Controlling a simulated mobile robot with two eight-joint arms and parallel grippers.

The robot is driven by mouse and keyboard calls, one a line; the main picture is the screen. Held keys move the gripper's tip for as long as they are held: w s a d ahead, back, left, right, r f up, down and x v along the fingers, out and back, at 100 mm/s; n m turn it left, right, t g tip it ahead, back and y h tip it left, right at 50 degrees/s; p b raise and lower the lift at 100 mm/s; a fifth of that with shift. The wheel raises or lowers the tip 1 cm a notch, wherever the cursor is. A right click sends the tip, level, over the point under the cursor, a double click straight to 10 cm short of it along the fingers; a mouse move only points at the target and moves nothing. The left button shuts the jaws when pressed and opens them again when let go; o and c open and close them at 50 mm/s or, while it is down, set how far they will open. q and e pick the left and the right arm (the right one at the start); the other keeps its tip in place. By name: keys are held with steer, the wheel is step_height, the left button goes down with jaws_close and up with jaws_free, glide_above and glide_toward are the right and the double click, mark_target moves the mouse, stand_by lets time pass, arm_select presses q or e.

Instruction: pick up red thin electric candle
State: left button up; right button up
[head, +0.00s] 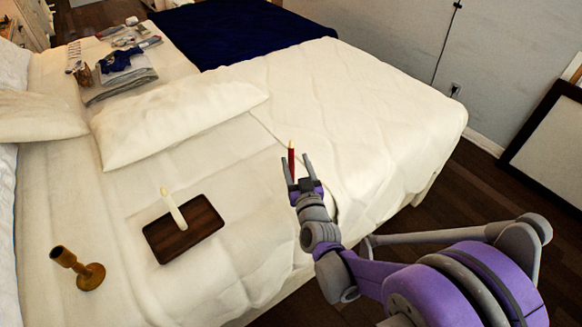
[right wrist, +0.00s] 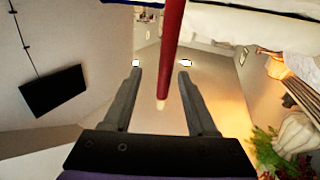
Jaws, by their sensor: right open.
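The red thin electric candle (head: 291,158) stands upright near the right side of the bed, its pale tip on top. My right gripper (head: 297,168) is open right at it, its two fingers pointing toward the candle. The candle's lower end is hidden in the head view. My left gripper is not in view.
A cream candle (head: 173,209) stands on a dark wooden tray (head: 205,215) on the bed. A brown candle holder (head: 88,276) stands at the lower left. A pillow (head: 180,120) and folded clothes (head: 122,80) lie farther back. The white bedspread (head: 350,110) beyond the gripper is clear.

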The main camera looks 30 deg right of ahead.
steer(key=x, duration=0.6)
steer(key=shift+w+a+r+b, duration=0.2)
steer(key=shift+a+b, duration=0.1)
jaws_close()
